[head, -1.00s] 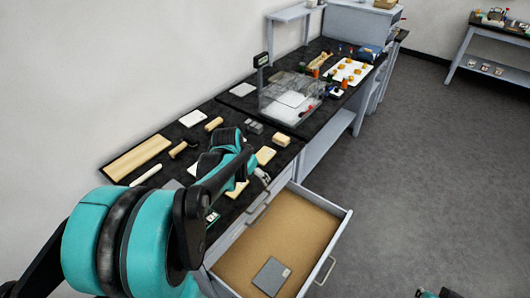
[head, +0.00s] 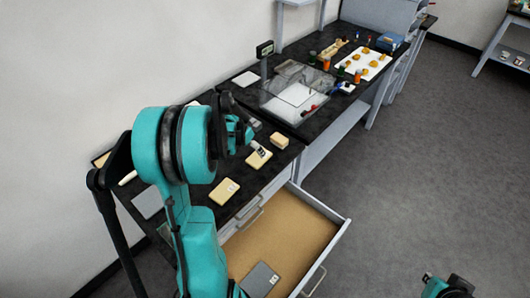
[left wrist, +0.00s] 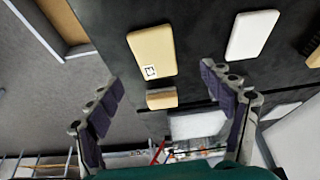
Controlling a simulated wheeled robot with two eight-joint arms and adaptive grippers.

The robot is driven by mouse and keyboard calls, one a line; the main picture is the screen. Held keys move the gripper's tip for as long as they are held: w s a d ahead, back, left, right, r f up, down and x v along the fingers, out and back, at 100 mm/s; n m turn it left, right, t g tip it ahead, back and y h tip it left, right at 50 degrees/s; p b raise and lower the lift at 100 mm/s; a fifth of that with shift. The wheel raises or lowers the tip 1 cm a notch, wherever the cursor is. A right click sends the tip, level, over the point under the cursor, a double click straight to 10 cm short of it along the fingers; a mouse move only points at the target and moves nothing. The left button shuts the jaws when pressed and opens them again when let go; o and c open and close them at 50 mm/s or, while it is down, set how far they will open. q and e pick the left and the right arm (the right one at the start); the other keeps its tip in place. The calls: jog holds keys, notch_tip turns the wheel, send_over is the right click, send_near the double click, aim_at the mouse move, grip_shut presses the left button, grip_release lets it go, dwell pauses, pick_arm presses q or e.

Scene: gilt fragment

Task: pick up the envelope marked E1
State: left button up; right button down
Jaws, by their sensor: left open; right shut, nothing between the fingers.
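A tan envelope (head: 257,159) with a small dark-and-white label lies flat on the black bench top, partly behind my left gripper (head: 246,138). In the left wrist view a tan envelope (left wrist: 151,45) with a square label lies ahead of the open, empty fingers (left wrist: 163,85). A second tan envelope (head: 224,191) with a label lies nearer the bench's front edge. I cannot read E1 on either. My right gripper (head: 450,287) is at the bottom right edge, away from the bench, small and partly cut off.
A tan block (head: 279,140) lies beside the envelope and also shows in the left wrist view (left wrist: 162,98). A white slab (left wrist: 252,35) lies to its right there. An open drawer (head: 290,240) with a grey labelled piece (head: 261,279) juts out below. A clear case (head: 290,95) stands behind.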

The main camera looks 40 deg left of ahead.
aim_at(257, 158)
pick_arm(q)
jog(key=shift+w+f, duration=0.25)
jog(key=shift+f, duration=0.35)
jog(key=shift+w+f+b, duration=0.1)
jog(key=shift+f+b, duration=0.35)
jog(key=shift+f, duration=0.15)
jog(key=x, duration=0.2)
jog(key=b+x, duration=0.1)
jog(key=x, duration=0.1)
jog(key=shift+w+d+r+b, duration=0.1)
jog(key=shift+d+b, duration=0.2)
jog(key=shift+d, duration=0.05)
jog(key=shift+w+f, duration=0.15)
jog(key=shift+f, duration=0.25)
jog(key=shift+r, duration=0.1)
jog(key=shift+c, duration=0.9)
jog(key=c, duration=0.9)
